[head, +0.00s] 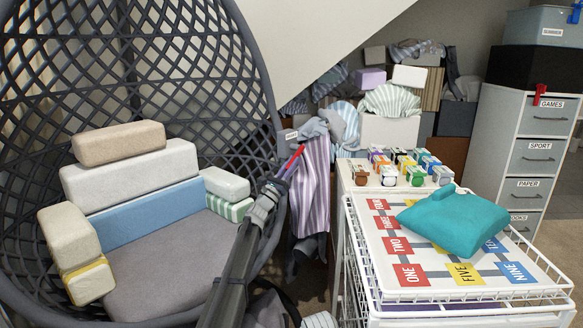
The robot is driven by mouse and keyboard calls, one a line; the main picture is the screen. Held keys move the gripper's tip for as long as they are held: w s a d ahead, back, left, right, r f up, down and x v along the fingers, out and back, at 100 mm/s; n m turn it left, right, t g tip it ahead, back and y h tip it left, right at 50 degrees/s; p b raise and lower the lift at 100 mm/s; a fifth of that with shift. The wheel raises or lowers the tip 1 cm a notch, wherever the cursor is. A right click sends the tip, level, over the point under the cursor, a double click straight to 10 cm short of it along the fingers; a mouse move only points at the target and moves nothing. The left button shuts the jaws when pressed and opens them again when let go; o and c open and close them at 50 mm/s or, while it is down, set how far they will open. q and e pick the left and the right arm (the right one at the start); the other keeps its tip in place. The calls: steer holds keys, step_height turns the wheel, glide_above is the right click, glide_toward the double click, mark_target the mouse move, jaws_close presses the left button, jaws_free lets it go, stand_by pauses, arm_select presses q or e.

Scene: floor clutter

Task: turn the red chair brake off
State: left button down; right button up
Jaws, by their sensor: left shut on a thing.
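The red lever (294,158) of the brake sits at the right rim of the dark hanging chair (262,75), below a small white label (291,136) too small to read. It slants up to the right. My left gripper (279,181) reaches up from the bottom middle and is shut at the lower end of this lever. The gripper hides that end, and the exact grip is hard to see. My right gripper is not in view.
The chair holds several padded blocks (130,184). A striped cloth (311,190) hangs just right of the lever. A white wire trolley (362,262) with a numbered board and teal cushion (458,222) stands at right. A drawer cabinet (533,145) stands behind.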

arm_select(q)
steer(key=c, duration=0.8)
jaws_free()
steer(key=shift+c, duration=0.2)
steer(key=b+v, duration=0.4)
steer(key=v, duration=0.4)
steer(key=shift+b, duration=0.3)
steer(key=shift+c, duration=0.2)
